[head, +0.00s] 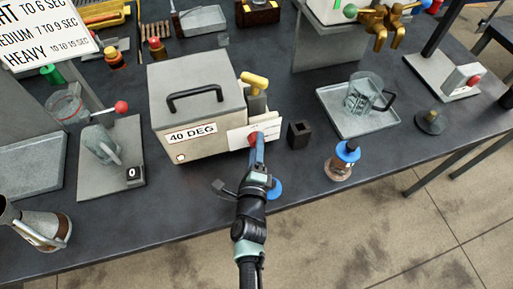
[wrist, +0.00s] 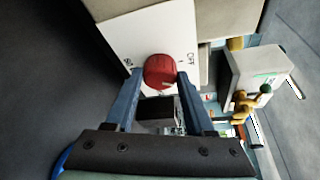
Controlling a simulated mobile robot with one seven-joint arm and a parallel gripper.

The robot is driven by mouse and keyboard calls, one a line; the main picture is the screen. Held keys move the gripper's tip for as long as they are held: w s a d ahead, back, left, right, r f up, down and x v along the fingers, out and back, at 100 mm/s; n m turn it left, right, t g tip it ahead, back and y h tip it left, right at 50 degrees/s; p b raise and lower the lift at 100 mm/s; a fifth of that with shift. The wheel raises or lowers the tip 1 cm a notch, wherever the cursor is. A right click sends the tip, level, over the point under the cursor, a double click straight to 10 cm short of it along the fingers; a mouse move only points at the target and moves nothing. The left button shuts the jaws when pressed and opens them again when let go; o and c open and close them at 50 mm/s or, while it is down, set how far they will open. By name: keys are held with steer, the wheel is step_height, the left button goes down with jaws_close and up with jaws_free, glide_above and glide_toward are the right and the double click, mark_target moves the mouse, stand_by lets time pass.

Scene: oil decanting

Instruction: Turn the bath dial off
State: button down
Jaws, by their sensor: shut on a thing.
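The bath dial is a red knob (wrist: 160,71) on a white panel (wrist: 120,32) at the front right of the bath. The panel has a label on each side of the knob; the one at right reads OFF. In the head view the red knob (head: 256,136) shows just past my gripper's tip. The bath is a beige box (head: 205,145) marked 40 DEG, with a black handle on its lid. My gripper (wrist: 155,88) has its two blue fingers at either side of the knob, shut on it. In the head view my gripper (head: 257,150) reaches the panel from the front.
A small black block (head: 299,134) stands right of the panel. A blue-topped bottle (head: 342,160) and a tray (head: 326,96) with a glass jug are farther right. A yellow-handled thing (head: 255,81) stands behind the panel. The table's front edge is close below.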

steer(key=shift+f+n+t+b, duration=0.35)
steer(key=shift+n+t+b, duration=0.15)
steer(key=shift+n+b, duration=0.65)
steer(key=shift+n+t+h+b, duration=0.4)
steer(key=shift+n+b, duration=0.55)
steer(key=shift+b, duration=0.3)
steer(key=shift+r, duration=0.15)
steer(key=shift+c, duration=1.3)
jaws_free()
steer(key=shift+s, duration=0.1)
steer(key=s, duration=0.4)
steer(key=s+b, duration=0.1)
steer(key=s, duration=0.2)
steer(key=s+a+b, duration=0.1)
steer(key=s, duration=0.3)
steer(key=shift+s+f, duration=0.3)
steer(key=shift+s+r, duration=0.15)
steer(key=shift+s, duration=0.45)
steer(key=shift+w, duration=0.1)
